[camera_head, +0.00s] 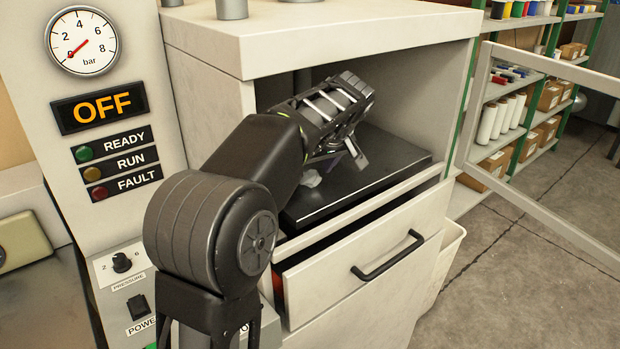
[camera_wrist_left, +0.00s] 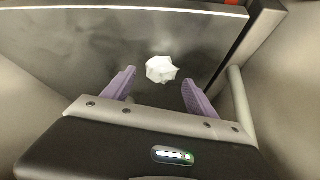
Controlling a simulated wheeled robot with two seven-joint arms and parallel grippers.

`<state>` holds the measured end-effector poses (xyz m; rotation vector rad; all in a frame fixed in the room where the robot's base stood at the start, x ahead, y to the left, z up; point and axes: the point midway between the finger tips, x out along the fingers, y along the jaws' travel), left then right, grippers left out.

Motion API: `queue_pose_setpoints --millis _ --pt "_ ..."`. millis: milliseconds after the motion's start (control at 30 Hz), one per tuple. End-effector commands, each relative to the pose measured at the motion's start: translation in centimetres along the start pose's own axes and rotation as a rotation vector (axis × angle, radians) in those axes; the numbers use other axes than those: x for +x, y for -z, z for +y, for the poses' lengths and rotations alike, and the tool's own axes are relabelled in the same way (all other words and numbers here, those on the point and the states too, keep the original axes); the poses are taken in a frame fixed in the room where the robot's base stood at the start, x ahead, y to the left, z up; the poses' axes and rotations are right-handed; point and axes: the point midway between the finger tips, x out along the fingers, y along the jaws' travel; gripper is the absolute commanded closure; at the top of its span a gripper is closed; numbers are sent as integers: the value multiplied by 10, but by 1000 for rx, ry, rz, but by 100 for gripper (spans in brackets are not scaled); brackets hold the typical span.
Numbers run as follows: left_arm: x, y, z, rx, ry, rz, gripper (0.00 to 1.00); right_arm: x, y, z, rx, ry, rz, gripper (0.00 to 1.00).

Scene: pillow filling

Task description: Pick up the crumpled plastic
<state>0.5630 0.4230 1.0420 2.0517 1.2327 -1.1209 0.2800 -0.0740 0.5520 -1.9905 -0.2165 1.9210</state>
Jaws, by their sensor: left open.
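The crumpled plastic (camera_wrist_left: 161,69) is a small white wad on the dark flat surface, in the left wrist view. In the head view a pale bit of it (camera_head: 311,179) shows low in the open compartment, partly hidden by my left arm. My left gripper (camera_head: 336,161) reaches into the compartment above the dark plate. In the left wrist view its two purple fingers (camera_wrist_left: 158,82) are apart and empty, with the plastic ahead of and between their tips. I cannot tell the exact height gap. My right gripper is not in view.
The dark plate (camera_head: 392,160) fills the compartment floor, with cabinet walls (camera_head: 205,105) and a top (camera_head: 320,32) close around my arm. Below, a drawer (camera_head: 350,262) with a black handle is partly open. A framed door (camera_head: 545,80) swings out right. The panel display (camera_head: 103,107) reads OFF.

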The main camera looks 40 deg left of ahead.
Motion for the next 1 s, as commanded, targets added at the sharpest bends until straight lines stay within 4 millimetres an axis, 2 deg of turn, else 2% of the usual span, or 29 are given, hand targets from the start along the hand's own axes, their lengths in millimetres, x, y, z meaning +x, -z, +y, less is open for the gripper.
queue_pose_setpoints --millis 100,200,767,1000 --pt "14 0 -1 1 3 0 33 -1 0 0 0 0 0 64" --pt "19 0 0 0 0 1 33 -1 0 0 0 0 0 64" --pt "18 0 0 0 0 1 33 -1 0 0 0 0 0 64" --pt "18 0 0 0 0 1 53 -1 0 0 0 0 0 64"
